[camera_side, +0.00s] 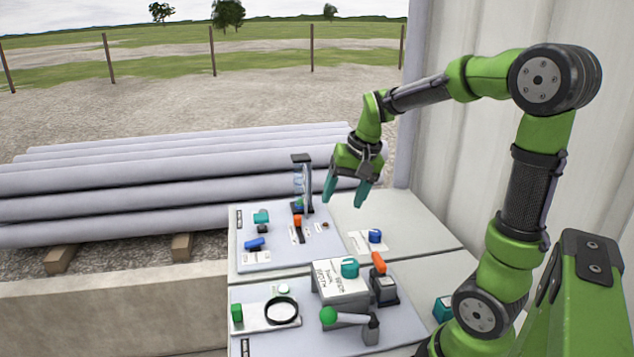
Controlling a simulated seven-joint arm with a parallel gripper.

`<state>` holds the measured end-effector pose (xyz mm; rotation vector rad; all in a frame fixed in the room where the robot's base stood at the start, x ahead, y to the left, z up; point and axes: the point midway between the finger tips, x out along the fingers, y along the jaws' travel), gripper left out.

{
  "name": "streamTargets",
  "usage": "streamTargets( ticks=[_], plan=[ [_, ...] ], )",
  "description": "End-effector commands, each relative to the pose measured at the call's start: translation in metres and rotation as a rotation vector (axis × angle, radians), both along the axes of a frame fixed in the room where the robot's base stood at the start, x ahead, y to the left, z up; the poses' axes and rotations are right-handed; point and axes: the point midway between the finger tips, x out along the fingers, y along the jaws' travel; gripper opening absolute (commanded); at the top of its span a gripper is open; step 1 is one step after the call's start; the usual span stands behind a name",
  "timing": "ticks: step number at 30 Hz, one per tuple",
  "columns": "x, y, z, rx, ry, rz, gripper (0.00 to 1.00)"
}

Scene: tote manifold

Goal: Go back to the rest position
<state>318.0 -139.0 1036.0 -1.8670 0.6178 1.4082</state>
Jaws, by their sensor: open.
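My gripper (345,193) hangs above the far part of the work table, its two teal fingers pointing down. The fingers stand apart with nothing between them. It is to the right of an upright stand with a clear tube (300,182) on the far panel. The fingertips are above the table top and appear clear of the things below. My arm reaches over from the right side of the picture.
The far panel (280,262) carries teal, blue and orange parts. A blue knob (375,236) sits to its right. The near panel holds a grey box (340,287), an orange-handled switch (379,264), a black ring (282,311) and a green-ball lever (328,315). Pipes (120,190) lie beyond, left.

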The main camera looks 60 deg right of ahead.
Motion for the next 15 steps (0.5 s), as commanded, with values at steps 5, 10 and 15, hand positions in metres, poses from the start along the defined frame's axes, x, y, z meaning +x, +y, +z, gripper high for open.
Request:
streamTargets(
  ticks=[5, 10, 15],
  plan=[
    [-0.029, 0.088, 0.018, -0.035, -0.158, 0.212, 0.65],
    [-0.062, 0.142, 0.024, -0.075, -0.277, 0.369, 0.65],
    [-0.081, 0.166, 0.032, -0.098, -0.350, 0.458, 0.65]
  ],
)
